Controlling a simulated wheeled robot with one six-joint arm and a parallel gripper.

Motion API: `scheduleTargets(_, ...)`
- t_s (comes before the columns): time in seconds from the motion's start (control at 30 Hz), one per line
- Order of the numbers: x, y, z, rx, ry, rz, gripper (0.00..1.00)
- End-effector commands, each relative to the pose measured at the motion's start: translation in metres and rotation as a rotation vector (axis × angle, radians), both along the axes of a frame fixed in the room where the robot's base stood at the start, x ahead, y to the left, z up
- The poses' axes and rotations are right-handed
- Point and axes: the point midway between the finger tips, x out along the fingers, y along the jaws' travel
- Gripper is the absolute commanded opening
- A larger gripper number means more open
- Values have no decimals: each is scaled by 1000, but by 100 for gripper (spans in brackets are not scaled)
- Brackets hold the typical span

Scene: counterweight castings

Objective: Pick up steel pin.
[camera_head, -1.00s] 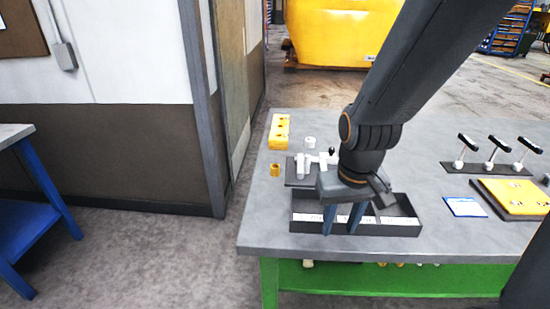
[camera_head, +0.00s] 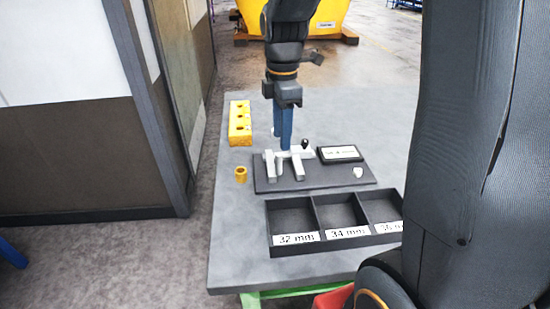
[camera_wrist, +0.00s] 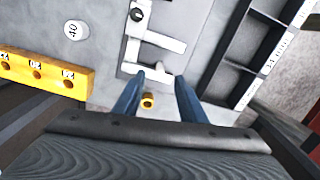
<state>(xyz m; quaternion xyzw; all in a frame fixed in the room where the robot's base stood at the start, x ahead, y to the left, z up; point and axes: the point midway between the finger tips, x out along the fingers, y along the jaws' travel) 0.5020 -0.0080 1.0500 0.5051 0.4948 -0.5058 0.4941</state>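My gripper (camera_head: 283,148) points down over the white measuring fixture (camera_head: 297,167) on a dark plate. In the wrist view my gripper (camera_wrist: 161,78) is open, its two blue fingers apart. Between the fingertips I see a small pale rounded piece (camera_wrist: 158,68) at the fixture's near edge; I cannot tell whether it is the steel pin or part of the fixture. The fixture (camera_wrist: 153,42) is light grey with a dark knob. A pale round piece marked 40 (camera_wrist: 76,30) stands beside it. Another small pale piece (camera_head: 358,172) lies on the plate's right side.
A yellow ring (camera_head: 241,174) stands left of the plate. A yellow block with holes (camera_head: 239,123) lies at the left table edge. A small display (camera_head: 340,153) sits behind the plate. A black tray (camera_head: 268,235) with labelled, empty-looking compartments is in front. The table behind is clear.

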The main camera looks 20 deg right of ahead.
Motion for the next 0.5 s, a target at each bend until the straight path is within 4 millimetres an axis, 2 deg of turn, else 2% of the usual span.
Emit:
scheduleTargets(0.37, -1, 6, -32, 0, 4, 26, 38)
scheduleTargets(0.5, -3, 8, -50, 0, 6, 24, 38)
